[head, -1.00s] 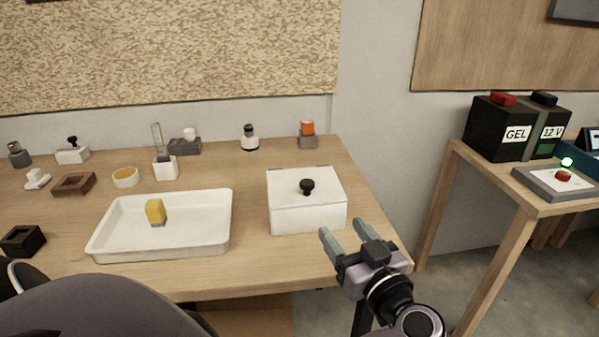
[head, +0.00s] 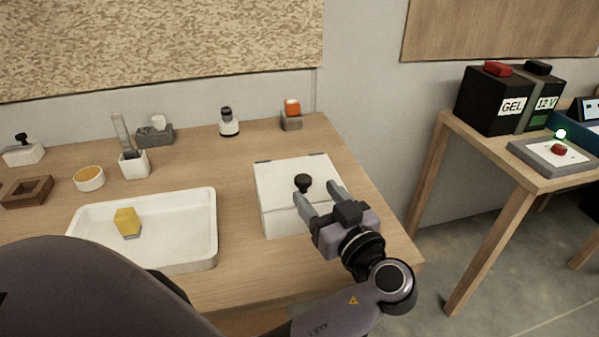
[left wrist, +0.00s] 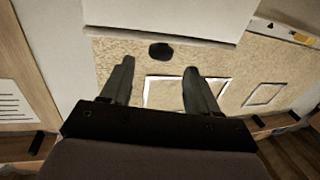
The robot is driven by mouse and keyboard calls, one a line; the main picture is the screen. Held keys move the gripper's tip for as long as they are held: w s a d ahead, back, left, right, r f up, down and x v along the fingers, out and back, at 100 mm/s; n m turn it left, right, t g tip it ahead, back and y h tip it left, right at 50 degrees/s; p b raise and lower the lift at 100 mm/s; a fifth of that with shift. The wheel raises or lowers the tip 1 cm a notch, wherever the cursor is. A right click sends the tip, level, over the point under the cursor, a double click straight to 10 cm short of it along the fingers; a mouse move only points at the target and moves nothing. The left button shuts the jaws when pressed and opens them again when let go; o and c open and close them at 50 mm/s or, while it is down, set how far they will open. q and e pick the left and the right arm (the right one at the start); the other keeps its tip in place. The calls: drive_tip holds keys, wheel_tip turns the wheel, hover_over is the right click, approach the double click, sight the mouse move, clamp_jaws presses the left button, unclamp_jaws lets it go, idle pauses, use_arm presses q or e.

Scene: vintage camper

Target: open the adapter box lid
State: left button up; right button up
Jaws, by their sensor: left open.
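The adapter box is the white box (head: 283,219) at the right end of the wooden table. Its lid (head: 277,171) lies flat and closed, with a round black knob (head: 302,181) on top and small dark marks along the back edge. My left gripper (head: 318,193) is open and empty, over the front right of the lid. Its fingertips point at the knob, which looks just beyond them; I see no contact. In the left wrist view the knob (left wrist: 161,51) shows ahead, between the two fingers (left wrist: 158,80). My right gripper is not in view.
A white tray (head: 205,231) with a yellow block (head: 127,221) is left of the box. Behind are a black-and-white bottle (head: 229,123) and an orange-topped grey block (head: 291,116). A side table with a black battery (head: 490,100) stands right, past a floor gap.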

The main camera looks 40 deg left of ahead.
sight(306, 182)
use_arm(q)
drive_tip(key=p+x, duration=0.1)
drive_tip(key=x, duration=0.4)
drive_tip(key=shift+r, duration=0.15)
drive_tip(key=shift+w+a+p, duration=0.3)
drive_tip(key=shift+a, duration=0.35)
clamp_jaws()
